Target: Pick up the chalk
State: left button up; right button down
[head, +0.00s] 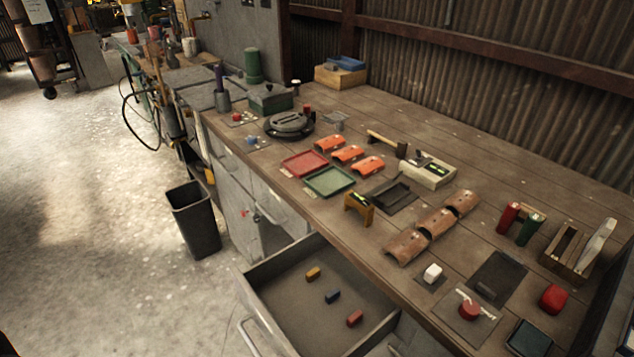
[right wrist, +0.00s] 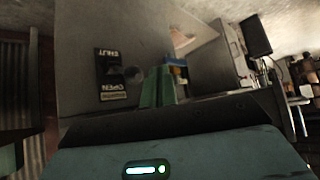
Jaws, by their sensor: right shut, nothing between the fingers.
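No piece is plainly marked as chalk. Neither gripper shows in the head view. My right gripper (right wrist: 166,76) shows in the right wrist view, shut and empty, in front of a grey panel with an upside-down OPEN/SHUT label (right wrist: 111,74). My left gripper is out of view.
The bench holds a red tray (head: 305,163), a green tray (head: 330,181), curved clay tiles (head: 436,222), a hammer (head: 386,142), a dark slate (head: 500,276) and a wooden rack (head: 567,252). A black bin (head: 194,220) stands on the floor. The floor at left is open.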

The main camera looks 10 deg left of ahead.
aim_at(432, 272)
jog(key=u, duration=0.85)
jog(key=l+z, duration=0.1)
jog(key=z, duration=0.3)
jog(key=l+z, duration=0.1)
jog(key=z, duration=0.25)
jog(key=i+l+z, duration=0.1)
jog(key=z, duration=0.3)
jog(key=k+l+z, duration=0.35)
jog(key=i+j, duration=0.05)
jog(key=i, duration=0.05)
